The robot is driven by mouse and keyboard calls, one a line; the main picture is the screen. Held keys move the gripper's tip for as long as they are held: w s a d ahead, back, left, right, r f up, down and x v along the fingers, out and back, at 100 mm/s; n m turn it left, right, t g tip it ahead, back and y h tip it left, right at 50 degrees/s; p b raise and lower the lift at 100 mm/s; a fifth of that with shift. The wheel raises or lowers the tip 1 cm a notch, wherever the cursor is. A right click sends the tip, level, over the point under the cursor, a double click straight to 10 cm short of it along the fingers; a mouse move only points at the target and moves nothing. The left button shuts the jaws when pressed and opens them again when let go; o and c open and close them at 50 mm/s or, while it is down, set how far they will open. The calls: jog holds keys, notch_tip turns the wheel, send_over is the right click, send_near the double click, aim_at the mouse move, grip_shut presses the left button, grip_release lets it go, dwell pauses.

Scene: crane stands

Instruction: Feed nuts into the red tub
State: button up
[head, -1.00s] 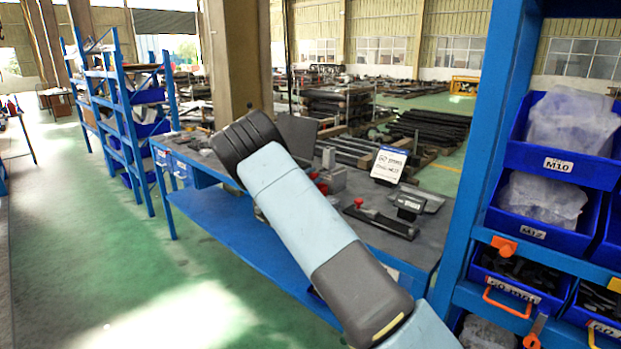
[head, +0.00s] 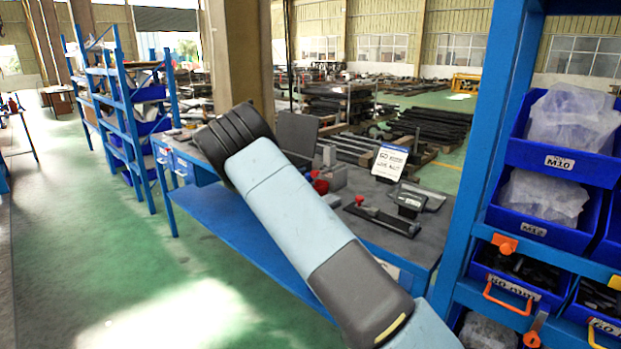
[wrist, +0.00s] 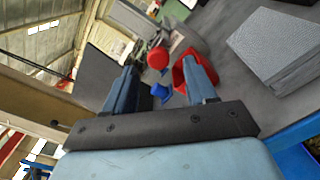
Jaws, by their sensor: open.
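In the wrist view my gripper (wrist: 163,68) is open, its two fingers apart and nothing held between them. A red, tub-like object (wrist: 184,76) is beside and partly behind the right finger on the grey bench. A small blue object (wrist: 160,92) and a round red knob (wrist: 158,58) show between the fingers, beyond the tips. In the head view red shapes (head: 320,184) show on the bench just right of my arm, which hides my gripper there. I cannot make out any nuts near the gripper.
The workbench (head: 345,222) carries a white sign (head: 390,162) and a red-knobbed tool (head: 383,216). A grey ridged block (wrist: 275,45) is at the wrist view's right. A blue rack with bins (head: 560,150) stands at the right. The green floor at left is clear.

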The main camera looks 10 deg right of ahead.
jog(key=v, duration=0.8)
jog(key=shift+s+a, duration=0.25)
jog(key=shift+f, duration=0.1)
jog(key=s+d+r+m+g+y, duration=0.35)
jog(key=s+d+r+m, duration=0.2)
jog(key=s+d, duration=0.4)
jog(key=s+d+r+m+g+y, duration=0.3)
jog(key=s+d+r+m+g, duration=0.3)
jog(key=s, duration=0.6)
jog(key=s+a+r+m+t+y, duration=0.1)
jog(key=s+r+y, duration=0.3)
jog(key=s, duration=1.1)
jog(key=s+a+r+m+t+y, duration=0.2)
jog(key=s+r+m+t+y, duration=0.1)
jog(key=s, duration=1.3)
jog(key=shift+r+m+y, duration=0.35)
jog(key=shift+r+y, duration=0.2)
jog(key=shift+r, duration=0.05)
jog(key=shift+t, duration=0.25)
